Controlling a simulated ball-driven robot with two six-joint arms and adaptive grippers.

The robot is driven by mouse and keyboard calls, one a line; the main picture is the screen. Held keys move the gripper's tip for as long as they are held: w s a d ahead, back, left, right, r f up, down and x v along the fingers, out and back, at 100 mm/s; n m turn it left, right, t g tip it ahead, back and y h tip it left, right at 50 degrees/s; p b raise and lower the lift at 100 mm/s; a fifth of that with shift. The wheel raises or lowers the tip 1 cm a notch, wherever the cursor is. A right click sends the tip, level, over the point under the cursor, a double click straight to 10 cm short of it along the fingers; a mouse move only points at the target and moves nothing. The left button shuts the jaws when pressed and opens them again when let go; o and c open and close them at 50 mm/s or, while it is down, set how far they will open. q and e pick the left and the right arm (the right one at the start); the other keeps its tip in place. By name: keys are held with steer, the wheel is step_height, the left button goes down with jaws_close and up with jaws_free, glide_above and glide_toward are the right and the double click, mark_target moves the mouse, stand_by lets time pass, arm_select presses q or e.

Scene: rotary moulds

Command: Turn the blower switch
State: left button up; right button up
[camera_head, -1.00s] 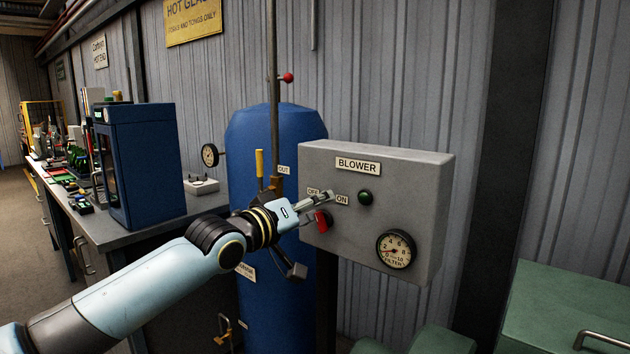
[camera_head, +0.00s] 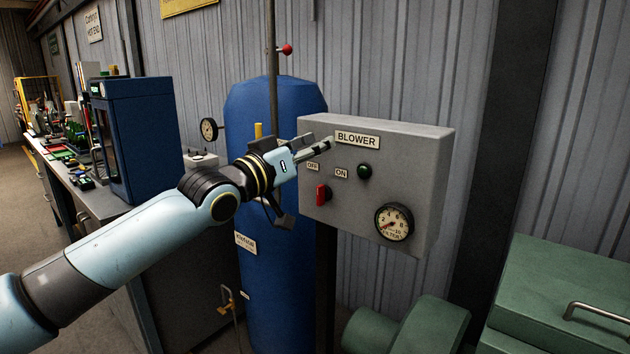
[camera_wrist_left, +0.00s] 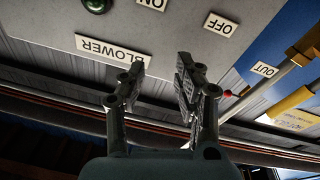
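The red blower switch (camera_head: 321,193) is on the front of the grey blower box (camera_head: 425,160), below the OFF label (camera_head: 313,166) and left of the ON label (camera_head: 341,173). The switch handle looks roughly upright; I cannot tell exactly which label it points to. My left gripper (camera_head: 318,144) is above the switch, apart from it, just left of the BLOWER label (camera_head: 357,139). Its two fingers are apart and empty in the left wrist view (camera_wrist_left: 160,78). The switch does not show in the wrist view. My right gripper is not in view.
A dark green lamp (camera_head: 365,171) and a round filter gauge (camera_head: 394,222) are on the box. A blue tank (camera_head: 280,300) stands behind my arm, with a yellow-handled valve (camera_wrist_left: 290,103) near the box. Green equipment (camera_head: 560,290) is at the lower right.

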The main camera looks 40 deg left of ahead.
mark_target(318, 192)
arm_select(q)
steer(key=s+a+f+m+g+y+p, duration=0.1)
steer(key=s+f+m+p, duration=0.1)
steer(key=s+f+p, duration=0.55)
arm_select(e)
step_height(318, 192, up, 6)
steer(key=b, duration=0.2)
arm_select(q)
steer(key=w+b, duration=0.2)
steer(key=w+f+b, duration=0.1)
steer(key=w+b, duration=0.2)
steer(key=w+f+b, duration=0.1)
steer(key=w+b, duration=0.1)
steer(key=shift+w+d+f, duration=0.1)
steer(key=shift+w+d, duration=0.1)
steer(key=shift+w, duration=0.1)
steer(key=shift+w+b, duration=0.3)
steer(key=shift+w, duration=0.1)
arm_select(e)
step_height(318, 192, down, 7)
arm_select(q)
steer(key=shift+c, duration=0.2)
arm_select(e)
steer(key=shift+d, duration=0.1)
arm_select(q)
jaws_close()
